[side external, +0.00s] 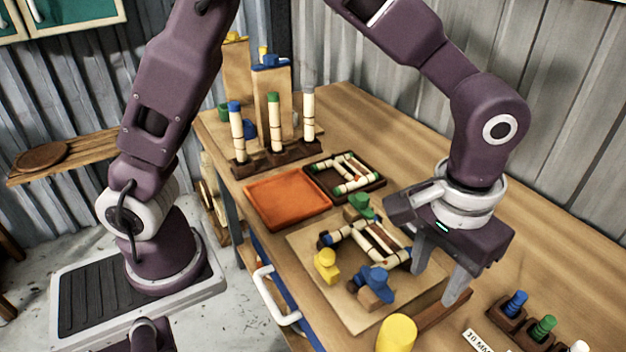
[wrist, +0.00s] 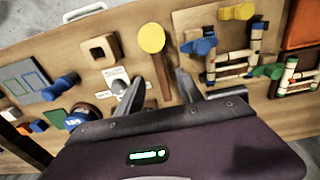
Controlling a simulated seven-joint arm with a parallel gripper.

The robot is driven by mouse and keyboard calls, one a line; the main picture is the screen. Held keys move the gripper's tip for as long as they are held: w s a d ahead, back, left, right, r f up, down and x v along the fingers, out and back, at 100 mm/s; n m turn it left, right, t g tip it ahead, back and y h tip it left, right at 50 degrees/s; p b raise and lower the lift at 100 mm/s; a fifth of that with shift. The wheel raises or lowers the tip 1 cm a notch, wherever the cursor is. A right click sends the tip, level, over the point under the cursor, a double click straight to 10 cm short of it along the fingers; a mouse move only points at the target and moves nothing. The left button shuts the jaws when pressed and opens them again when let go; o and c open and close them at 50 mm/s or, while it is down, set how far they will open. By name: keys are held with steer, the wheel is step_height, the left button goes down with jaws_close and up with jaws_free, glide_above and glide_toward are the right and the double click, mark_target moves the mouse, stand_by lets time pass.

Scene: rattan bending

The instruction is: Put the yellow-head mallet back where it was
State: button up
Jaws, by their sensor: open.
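The yellow-head mallet lies on the table near the front, its yellow head (side external: 397,333) at the bottom of the side view and its brown wooden handle (side external: 441,309) running up to the right. In the wrist view the yellow head (wrist: 151,38) is ahead of my gripper, and the handle (wrist: 164,72) points back between the fingers. My gripper (side external: 438,272) is open, pointing down over the handle. In the wrist view its two fingers (wrist: 160,90) stand apart, one on each side of the handle's line. I cannot tell whether they touch it.
A bending board (side external: 352,310) with blue, green and yellow clamps and a rattan frame lies close beside the mallet. An orange tray (side external: 286,202) and a dark tray (side external: 373,183) are behind it. A rack (side external: 515,322) of colored-handled tools and a white label (side external: 477,341) are at the right.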

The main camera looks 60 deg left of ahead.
steer(key=s+a+r+t, duration=0.2)
steer(key=s+a+r, duration=0.3)
steer(key=a+r, duration=0.7)
steer(key=s+a+t, duration=0.2)
steer(key=s+a, duration=0.7)
steer(key=s, duration=0.2)
steer(key=shift+s+f+t, duration=0.25)
steer(key=shift+t, duration=0.15)
